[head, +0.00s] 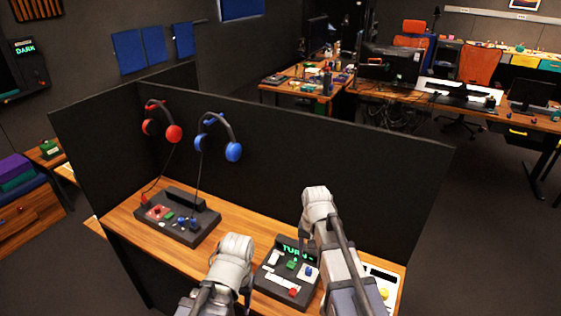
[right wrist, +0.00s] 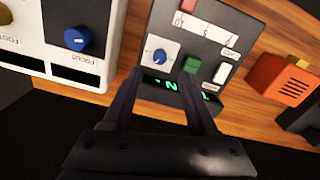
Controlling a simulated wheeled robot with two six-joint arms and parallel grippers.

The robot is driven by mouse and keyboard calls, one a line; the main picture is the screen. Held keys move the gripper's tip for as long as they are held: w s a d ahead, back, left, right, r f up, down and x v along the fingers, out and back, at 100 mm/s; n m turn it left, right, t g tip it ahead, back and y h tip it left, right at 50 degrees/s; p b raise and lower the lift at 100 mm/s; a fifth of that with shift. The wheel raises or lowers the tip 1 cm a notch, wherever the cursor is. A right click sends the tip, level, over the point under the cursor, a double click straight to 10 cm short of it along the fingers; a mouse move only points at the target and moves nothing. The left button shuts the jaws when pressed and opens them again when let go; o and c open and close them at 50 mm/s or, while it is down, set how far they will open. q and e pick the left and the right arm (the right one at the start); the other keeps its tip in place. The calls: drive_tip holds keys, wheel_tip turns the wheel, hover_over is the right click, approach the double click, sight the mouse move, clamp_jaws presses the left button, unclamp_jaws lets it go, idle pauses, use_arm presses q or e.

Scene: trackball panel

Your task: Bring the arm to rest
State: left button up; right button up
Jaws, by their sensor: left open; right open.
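My right gripper (right wrist: 160,74) is open and empty in the right wrist view, with its two dark fingers apart over the display edge of a dark panel (head: 272,280). The panel's display reads "TURN" in green, and its end is partly hidden by my right arm. Between and just ahead of the fingers are a blue dial (right wrist: 160,52) and a green block-like control (right wrist: 192,65); contact cannot be told. In the head view both arms rise from the bottom edge. My left gripper's fingers are not visible there; only its pale arm links show, left of the panel.
A white panel (right wrist: 45,62) with a blue focus knob and an orange box (right wrist: 283,80) flank the dark panel. Another control box (head: 178,228) sits at the left of the wooden desk (head: 235,217). Red (head: 174,133) and blue headphones (head: 234,152) hang on the black partition (head: 300,150).

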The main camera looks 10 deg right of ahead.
drive_tip(key=s+a+n+h, duration=0.1)
drive_tip(key=s+a+n, duration=0.7)
drive_tip(key=s, duration=0.6)
drive_tip(key=a, duration=0.2)
drive_tip(key=shift+s+a, duration=0.2)
drive_tip(key=shift+a, duration=0.15)
idle(0.8)
